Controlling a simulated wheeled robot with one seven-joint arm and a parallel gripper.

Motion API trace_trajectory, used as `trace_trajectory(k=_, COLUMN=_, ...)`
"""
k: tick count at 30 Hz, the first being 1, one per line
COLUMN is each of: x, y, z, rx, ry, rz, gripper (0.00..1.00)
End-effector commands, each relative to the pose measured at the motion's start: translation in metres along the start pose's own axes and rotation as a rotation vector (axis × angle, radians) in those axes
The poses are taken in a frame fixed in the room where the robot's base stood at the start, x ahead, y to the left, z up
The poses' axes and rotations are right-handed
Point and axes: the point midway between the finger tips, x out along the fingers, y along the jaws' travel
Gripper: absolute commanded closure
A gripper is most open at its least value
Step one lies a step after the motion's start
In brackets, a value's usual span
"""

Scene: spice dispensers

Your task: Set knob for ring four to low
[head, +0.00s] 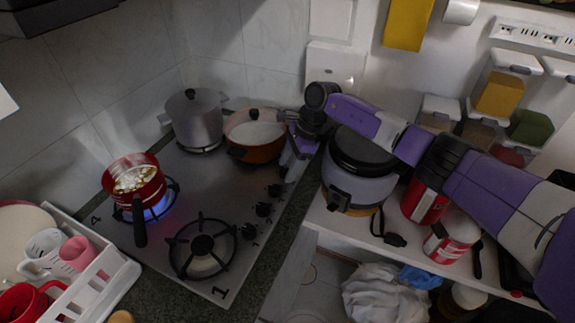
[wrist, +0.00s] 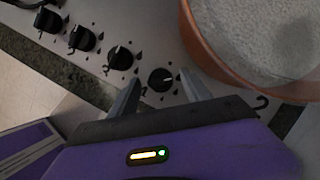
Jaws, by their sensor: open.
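The cooktop (head: 222,182) has a row of black knobs along its right edge. A red pot (head: 135,178) steams over a blue flame (head: 157,207) on the ring beside the printed 4. My gripper (wrist: 160,77) is open, its two fingers on either side of the farthest-right knob (wrist: 161,83) in the wrist view. That knob has a white pointer line; I cannot tell whether the fingers touch it. Three more knobs stand to its left, the nearest one (wrist: 120,58) clear of the fingers. In the head view my gripper (head: 291,163) hides the far end of the knob row.
An orange pot (head: 255,138) stands close to my gripper and also shows in the wrist view (wrist: 225,70). A rice cooker (head: 357,175) stands on the shelf right of the cooktop. The front ring (head: 202,246) is empty.

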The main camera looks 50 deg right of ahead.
Motion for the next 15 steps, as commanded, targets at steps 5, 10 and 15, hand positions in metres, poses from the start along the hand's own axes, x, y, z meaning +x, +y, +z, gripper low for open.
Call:
trace_trajectory(k=5, x=0.0000, y=0.0000, z=0.0002, rx=0.000, ry=0.000, rz=0.000, gripper=0.55)
trace_trajectory(k=10, x=-0.0001, y=0.0001, z=0.0003, rx=0.000, ry=0.000, rz=0.000, gripper=0.89)
trace_trajectory(k=15, x=-0.0003, y=0.0002, z=0.0004, rx=0.001, ry=0.000, rz=0.000, gripper=1.00)
